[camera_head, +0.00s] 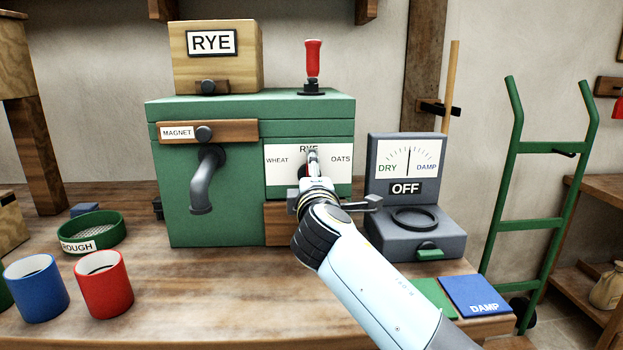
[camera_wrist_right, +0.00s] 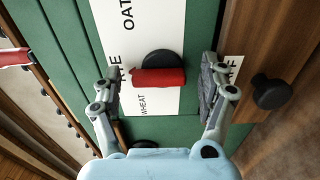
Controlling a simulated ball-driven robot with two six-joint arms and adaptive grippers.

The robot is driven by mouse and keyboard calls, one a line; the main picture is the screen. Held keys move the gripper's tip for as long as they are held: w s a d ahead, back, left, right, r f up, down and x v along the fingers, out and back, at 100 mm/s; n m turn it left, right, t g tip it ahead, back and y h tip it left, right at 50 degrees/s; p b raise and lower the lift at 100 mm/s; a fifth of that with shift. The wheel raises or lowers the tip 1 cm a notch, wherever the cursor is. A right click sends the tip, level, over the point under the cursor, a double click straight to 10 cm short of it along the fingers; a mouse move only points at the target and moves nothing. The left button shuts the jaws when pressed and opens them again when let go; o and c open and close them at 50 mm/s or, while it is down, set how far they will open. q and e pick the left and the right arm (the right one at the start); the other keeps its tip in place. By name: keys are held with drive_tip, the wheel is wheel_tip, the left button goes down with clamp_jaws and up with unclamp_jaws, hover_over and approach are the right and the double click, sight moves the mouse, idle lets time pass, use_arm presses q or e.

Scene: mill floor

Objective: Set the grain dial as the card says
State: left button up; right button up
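The card reading RYE (camera_head: 211,43) is on the front of a wooden box on top of the green mill (camera_head: 223,105). The grain dial plate (camera_head: 341,178) is white, marked WHEAT at left, RYE at top and OATS at right. My right gripper (camera_head: 312,170) is in front of the dial and hides much of it. In the right wrist view the dial's red handle (camera_wrist_right: 158,78) lies between my two spread fingers (camera_wrist_right: 160,92), with a gap on each side. The handle looks about upright, towards RYE. My left gripper is not in view.
A red-handled lever (camera_head: 312,62) stands on the mill. A wooden MAGNET drawer (camera_head: 226,132) and a grey spout (camera_head: 206,185) are left of the dial. A grey DRY/DAMP meter (camera_head: 403,190) reading OFF stands close at right. Cups (camera_head: 104,285) and a sieve (camera_head: 91,232) are at left.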

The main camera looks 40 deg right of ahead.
drive_tip(key=v, duration=0.7)
drive_tip(key=shift+s, duration=0.25)
drive_tip(key=shift+a, duration=0.15)
idle(0.3)
